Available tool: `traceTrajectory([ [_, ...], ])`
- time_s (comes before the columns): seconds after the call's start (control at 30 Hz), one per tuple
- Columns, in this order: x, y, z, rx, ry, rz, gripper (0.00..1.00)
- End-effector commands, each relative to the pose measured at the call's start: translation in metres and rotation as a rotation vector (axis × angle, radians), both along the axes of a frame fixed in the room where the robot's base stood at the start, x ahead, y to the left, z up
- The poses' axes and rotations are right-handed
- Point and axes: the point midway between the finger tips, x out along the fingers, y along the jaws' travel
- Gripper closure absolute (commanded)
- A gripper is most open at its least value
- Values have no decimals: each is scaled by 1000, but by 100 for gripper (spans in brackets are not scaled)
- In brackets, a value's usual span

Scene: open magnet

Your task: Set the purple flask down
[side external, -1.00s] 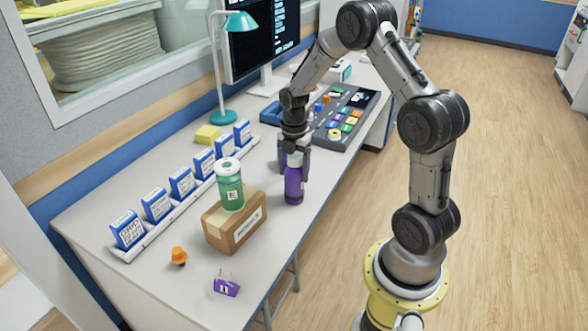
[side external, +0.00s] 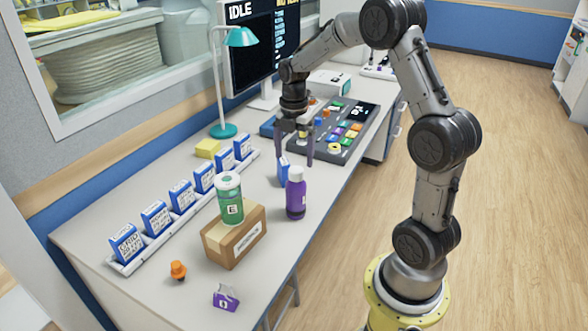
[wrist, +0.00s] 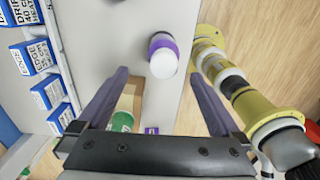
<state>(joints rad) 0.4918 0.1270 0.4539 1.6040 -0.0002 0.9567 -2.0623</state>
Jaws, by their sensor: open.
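The purple flask (side external: 296,196) with a white cap stands upright on the pale table (side external: 262,265), to the right of the cardboard box. It also shows from above in the wrist view (wrist: 163,56), ahead of and between the spread fingers. My gripper (side external: 296,160) is open and empty, raised above and behind the flask, and not touching it. In the wrist view my gripper (wrist: 163,80) has its two fingers wide apart with nothing between them.
A green canister (side external: 230,197) stands on the cardboard box (side external: 235,242). A row of blue cards (side external: 181,195) lines the table's wall side. An orange piece (side external: 178,270) and a purple piece (side external: 226,297) lie at the front. A blue item (side external: 283,168) stands behind the flask.

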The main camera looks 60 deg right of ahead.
Motion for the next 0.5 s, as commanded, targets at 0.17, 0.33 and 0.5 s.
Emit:
traceTrajectory([
  [0.17,0,0,18,-1,-1,-1,0],
  [0.33,-5,16,38,-13,-29,-81,0],
  [0.5,-28,63,78,-24,-120,-345,0],
])
